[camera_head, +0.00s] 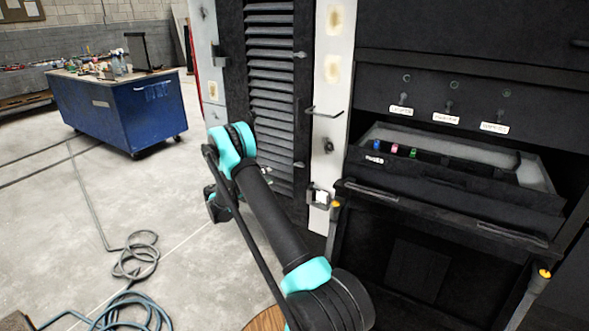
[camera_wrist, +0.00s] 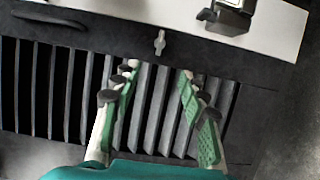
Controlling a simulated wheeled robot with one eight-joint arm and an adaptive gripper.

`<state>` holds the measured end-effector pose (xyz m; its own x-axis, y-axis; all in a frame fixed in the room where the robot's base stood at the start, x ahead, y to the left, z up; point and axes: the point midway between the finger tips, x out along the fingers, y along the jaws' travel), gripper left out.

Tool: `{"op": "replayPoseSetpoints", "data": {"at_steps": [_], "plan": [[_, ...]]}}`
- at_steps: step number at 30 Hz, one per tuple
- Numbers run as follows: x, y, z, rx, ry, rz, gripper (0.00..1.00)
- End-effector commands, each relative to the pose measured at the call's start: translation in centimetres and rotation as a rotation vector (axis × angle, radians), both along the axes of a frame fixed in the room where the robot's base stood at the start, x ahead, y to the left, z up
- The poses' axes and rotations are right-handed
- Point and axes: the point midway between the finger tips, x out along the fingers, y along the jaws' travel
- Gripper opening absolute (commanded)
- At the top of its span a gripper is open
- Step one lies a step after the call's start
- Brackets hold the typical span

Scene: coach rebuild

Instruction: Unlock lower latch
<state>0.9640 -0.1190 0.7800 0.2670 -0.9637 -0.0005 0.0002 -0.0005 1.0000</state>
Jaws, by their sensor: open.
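A louvred dark door panel (camera_head: 270,80) stands left of a pale post in the head view. It carries a small upper latch (camera_head: 300,54) and a small lower latch (camera_head: 299,164) on its right edge. In the wrist view a small grey turn latch (camera_wrist: 160,42) sits on the dark frame strip above the slats (camera_wrist: 150,105). My gripper (camera_wrist: 158,74) is open and empty, its green-padded fingers over the slats. The latch lies just beyond the fingertips, between their lines, and the fingers appear not to touch it. My gripper's fingers cannot be made out in the head view.
A pale post (camera_head: 327,100) with a protruding handle (camera_head: 323,112) and a metal bracket (camera_head: 318,196) stands beside the panel; a bracket also shows in the wrist view (camera_wrist: 232,14). A black drawer (camera_head: 470,185) is at right. Hoses (camera_head: 140,255) lie on the floor near a blue cart (camera_head: 105,112).

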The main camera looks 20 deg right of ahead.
Motion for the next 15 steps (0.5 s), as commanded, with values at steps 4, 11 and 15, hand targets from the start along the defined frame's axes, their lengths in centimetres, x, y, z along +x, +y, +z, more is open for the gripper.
{"op": "replayPoseSetpoints", "data": {"at_steps": [4, 11, 15], "plan": [[0.3, -1.1, -0.1, -0.003, -0.001, -0.003, 0.43], [1.3, -5.1, -0.1, -0.002, -0.001, -0.004, 0.43], [2.1, -7.8, -0.1, -0.001, 0.0, -0.004, 0.43]]}}
